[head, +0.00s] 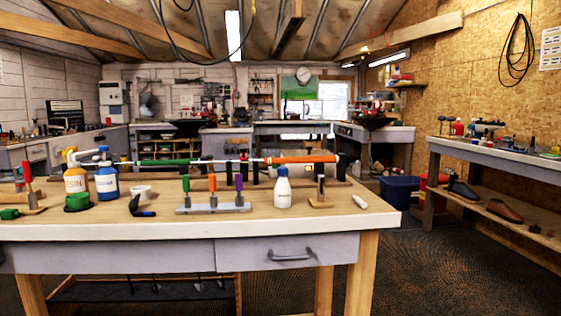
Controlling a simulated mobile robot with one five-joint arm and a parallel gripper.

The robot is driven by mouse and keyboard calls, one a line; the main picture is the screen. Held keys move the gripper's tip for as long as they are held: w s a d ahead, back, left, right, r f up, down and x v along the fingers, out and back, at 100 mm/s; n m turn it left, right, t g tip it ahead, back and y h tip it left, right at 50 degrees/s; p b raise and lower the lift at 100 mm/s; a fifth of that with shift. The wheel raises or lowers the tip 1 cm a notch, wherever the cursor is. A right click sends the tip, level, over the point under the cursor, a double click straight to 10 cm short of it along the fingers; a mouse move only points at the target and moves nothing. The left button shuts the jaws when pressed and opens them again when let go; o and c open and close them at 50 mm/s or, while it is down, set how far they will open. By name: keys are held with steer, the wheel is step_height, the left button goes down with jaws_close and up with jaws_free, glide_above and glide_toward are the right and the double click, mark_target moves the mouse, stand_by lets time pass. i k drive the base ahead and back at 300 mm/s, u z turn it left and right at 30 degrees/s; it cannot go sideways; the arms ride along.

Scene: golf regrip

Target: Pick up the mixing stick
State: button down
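I cannot pick out a mixing stick with certainty in the head view. On the wooden workbench (250,222) stand an orange bottle (76,180) and a blue bottle (106,182) at the left. A small white cup (140,191) is right of them, and no stick can be made out in it. A dark hooked tool (140,208) lies in front of the cup. A red-handled upright tool (28,180) stands near the left picture edge. My gripper is not in view.
A golf club with an orange grip (300,159) lies across supports along the bench. A grey rack (213,209) with green, orange and purple handles stands mid-bench. A white bottle (283,190) and a wooden block (320,204) stand right of it.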

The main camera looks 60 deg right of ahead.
mark_target(27, 174)
steer(key=z, duration=0.05)
steer(key=i, duration=0.6)
steer(key=u, duration=0.2)
